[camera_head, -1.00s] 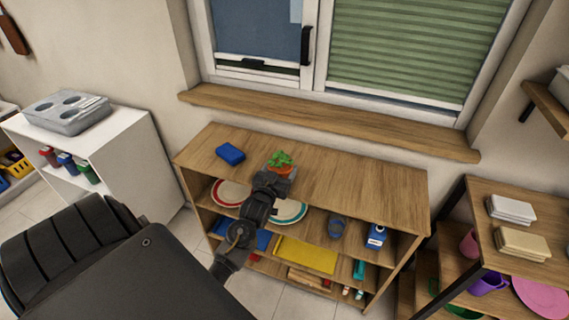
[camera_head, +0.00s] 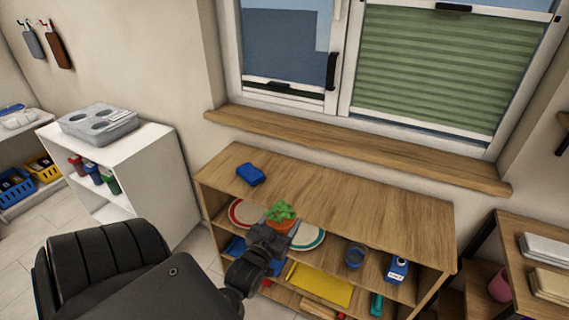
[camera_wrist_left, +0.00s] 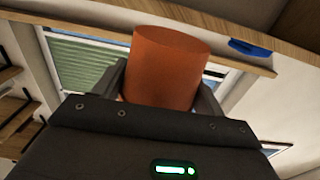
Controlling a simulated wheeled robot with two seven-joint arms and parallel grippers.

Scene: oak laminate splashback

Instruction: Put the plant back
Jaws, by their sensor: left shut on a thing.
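The plant (camera_head: 281,211) has green leaves and a terracotta pot. My left gripper (camera_head: 275,232) is shut on the pot and holds it upright, in front of the wooden shelf unit's front edge. In the left wrist view the orange-brown pot (camera_wrist_left: 168,68) sits between the two dark fingers, and its leaves are out of sight. A wooden windowsill (camera_head: 350,145) runs under the window, with a bare top. The shelf unit's top (camera_head: 345,200) is mostly bare too. My right gripper is not in view.
A blue sponge-like block (camera_head: 250,174) lies on the shelf unit's top at the left. Plates, a blue cup (camera_head: 355,255) and a blue-and-white bottle (camera_head: 396,269) stand on the shelf below. A white cabinet (camera_head: 150,160) with a grey tray (camera_head: 98,124) is at the left.

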